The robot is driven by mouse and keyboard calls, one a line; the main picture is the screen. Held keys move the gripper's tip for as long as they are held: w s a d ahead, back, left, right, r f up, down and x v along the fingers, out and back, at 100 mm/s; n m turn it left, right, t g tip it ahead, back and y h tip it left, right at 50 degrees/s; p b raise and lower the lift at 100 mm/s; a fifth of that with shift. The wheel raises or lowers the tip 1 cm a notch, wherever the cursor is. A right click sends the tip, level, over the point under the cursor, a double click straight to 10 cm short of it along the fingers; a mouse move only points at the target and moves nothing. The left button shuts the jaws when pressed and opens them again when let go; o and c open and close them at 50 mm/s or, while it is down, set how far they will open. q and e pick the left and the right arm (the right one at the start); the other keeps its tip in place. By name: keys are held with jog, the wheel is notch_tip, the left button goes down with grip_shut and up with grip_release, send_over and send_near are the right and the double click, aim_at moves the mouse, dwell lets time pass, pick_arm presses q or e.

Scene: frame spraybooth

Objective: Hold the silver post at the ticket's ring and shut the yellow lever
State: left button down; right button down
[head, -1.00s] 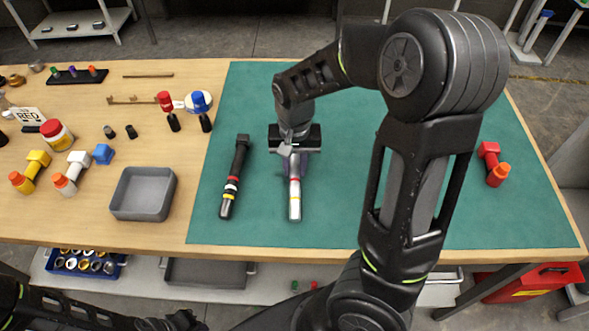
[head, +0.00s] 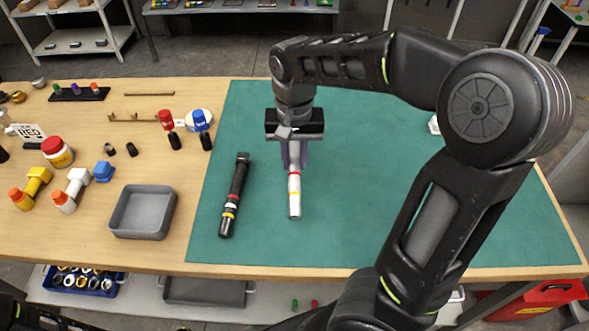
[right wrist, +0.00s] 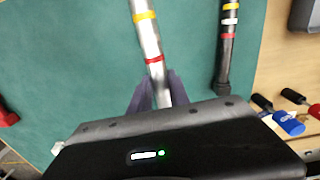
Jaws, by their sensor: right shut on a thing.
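The silver post (head: 295,202) has a red and a yellow ring and points toward me over the green mat. My right gripper (head: 293,158) is shut on the post just beyond the red ring, on the side away from the yellow ring. In the right wrist view the fingers (right wrist: 155,92) close around the silver post (right wrist: 149,38) near the red ring, not on it. The ticket (head: 29,132) at the left reads "RED". A yellow piece with an orange end (head: 38,177), likely the yellow lever, lies at the left. My left gripper is out of view.
A dark post (head: 235,195) with several rings lies left of the silver one. My right arm hides much of the mat's right side.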

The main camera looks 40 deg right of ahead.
jog(key=shift+r, duration=0.2)
dwell(0.5)
jog(key=w+a+f+n, duration=0.1)
jog(key=w+a, duration=0.3)
jog(key=a, duration=0.4)
jog(key=w+a+f+n, duration=0.2)
jog(key=w+a+n, duration=0.1)
jog(key=a, duration=0.5)
jog(key=w+a+f+n, duration=0.2)
jog(key=w+a, duration=0.3)
jog(key=a, duration=0.3)
jog(key=shift+a+n, duration=0.15)
jog(key=shift+n, duration=0.35)
jog(key=shift+s+d, duration=0.15)
jog(key=shift+d, duration=0.05)
